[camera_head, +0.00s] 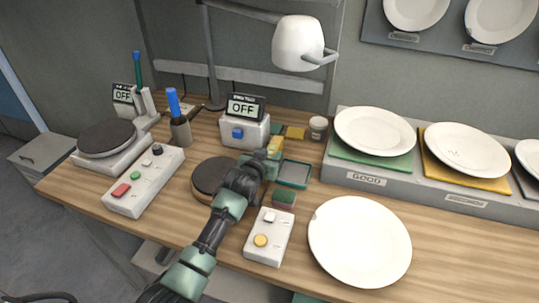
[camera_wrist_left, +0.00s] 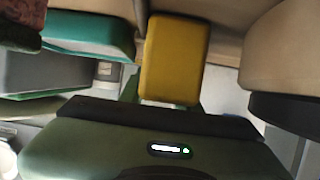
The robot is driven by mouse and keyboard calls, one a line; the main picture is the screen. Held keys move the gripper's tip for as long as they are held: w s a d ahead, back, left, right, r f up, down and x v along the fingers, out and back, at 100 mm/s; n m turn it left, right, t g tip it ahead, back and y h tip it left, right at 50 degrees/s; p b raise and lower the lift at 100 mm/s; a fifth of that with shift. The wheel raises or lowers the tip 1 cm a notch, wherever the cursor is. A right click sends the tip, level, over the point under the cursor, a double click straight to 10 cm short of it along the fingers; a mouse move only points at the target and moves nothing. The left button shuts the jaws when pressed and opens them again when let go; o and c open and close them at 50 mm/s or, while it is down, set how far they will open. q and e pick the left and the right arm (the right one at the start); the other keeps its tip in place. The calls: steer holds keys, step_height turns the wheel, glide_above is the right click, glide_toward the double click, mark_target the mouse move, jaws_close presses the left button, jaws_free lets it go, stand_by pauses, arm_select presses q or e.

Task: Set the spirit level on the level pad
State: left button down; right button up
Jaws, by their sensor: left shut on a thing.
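The yellow block (camera_head: 276,144), which I take to be the spirit level, is in my left gripper (camera_head: 265,158), above the wooden table. In the left wrist view the yellow block (camera_wrist_left: 175,58) stands out from between the jaws, which are largely hidden. A square teal-rimmed pad (camera_head: 293,174), which may be the level pad, lies just right of and below the gripper in the head view. It seems to be the teal-edged thing (camera_wrist_left: 90,35) in the left wrist view. The block is apart from it. My right gripper is not in view.
A round dark disc (camera_head: 207,178) on a wooden base is left of my arm. A green-and-dark sponge (camera_head: 284,197), a white button box (camera_head: 268,238) and a white plate (camera_head: 360,242) are close by. A display box (camera_head: 244,130) reading OFF stands behind. A lamp (camera_head: 299,42) overhangs.

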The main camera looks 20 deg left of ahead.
arm_select(q)
steer(key=shift+r, duration=0.1)
steer(key=c, duration=1)
jaws_free()
